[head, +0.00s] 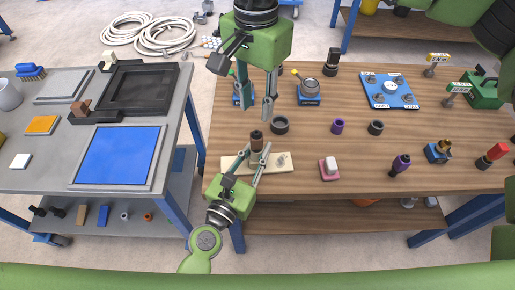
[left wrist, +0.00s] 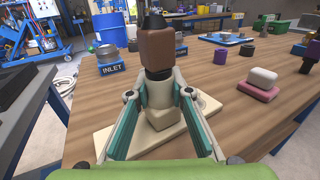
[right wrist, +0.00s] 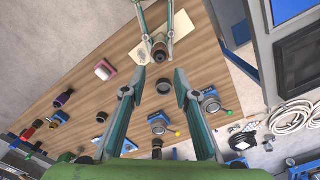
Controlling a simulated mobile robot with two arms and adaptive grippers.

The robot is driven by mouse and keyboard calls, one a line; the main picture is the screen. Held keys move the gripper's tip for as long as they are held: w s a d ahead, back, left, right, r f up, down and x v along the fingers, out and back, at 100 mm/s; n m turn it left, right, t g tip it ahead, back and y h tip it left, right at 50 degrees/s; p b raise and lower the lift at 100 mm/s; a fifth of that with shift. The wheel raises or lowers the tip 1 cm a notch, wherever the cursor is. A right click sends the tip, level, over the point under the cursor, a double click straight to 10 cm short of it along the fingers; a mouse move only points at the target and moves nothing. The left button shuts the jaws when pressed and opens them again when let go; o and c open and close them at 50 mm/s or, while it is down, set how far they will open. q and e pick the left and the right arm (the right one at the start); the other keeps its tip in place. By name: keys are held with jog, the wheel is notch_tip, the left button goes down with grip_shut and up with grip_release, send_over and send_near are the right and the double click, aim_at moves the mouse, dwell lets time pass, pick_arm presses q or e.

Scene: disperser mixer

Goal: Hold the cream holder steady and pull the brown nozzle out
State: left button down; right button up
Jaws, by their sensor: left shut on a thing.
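The cream holder has a flat base (head: 280,167) on the wooden table and a post that shows in the left wrist view (left wrist: 165,118). The brown nozzle (left wrist: 156,48), with a dark tip and dark collar, stands upright in the post; it also shows in the head view (head: 256,142) and the right wrist view (right wrist: 160,52). My left gripper (left wrist: 159,95) is shut on the holder's post, a finger on each side below the nozzle. My right gripper (head: 257,110) is open and empty above and behind the nozzle; its fingers point toward it in the right wrist view (right wrist: 159,80).
A dark ring (head: 280,125) stands just behind the holder. A white-and-pink block (head: 330,168) and a purple cup (head: 338,126) are to the right. A grey table (head: 180,180) with trays stands left, across a gap.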

aim_at(258, 132)
jog(key=o, duration=0.4)
jog(key=shift+c, duration=0.2)
jog(key=shift+s+m+y, duration=0.2)
jog(key=shift+m+y, duration=0.1)
jog(key=shift+m, duration=0.9)
jog(key=shift+d+m, duration=0.1)
jog(key=shift+m, duration=0.6)
jog(key=m, duration=0.3)
jog(key=shift+w+d+y, duration=0.1)
jog(key=shift+d+y, duration=0.25)
jog(key=shift+y, duration=0.05)
jog(key=f+m, duration=0.1)
jog(key=f, duration=0.3)
jog(key=f+m, duration=0.1)
jog(key=f, duration=0.3)
jog(key=a+f, duration=0.1)
jog(key=f, duration=0.2)
jog(key=shift+w+f+m, duration=0.1)
jog(key=shift+f+m, duration=0.3)
grip_shut()
jog(key=c, duration=1.1)
grip_release()
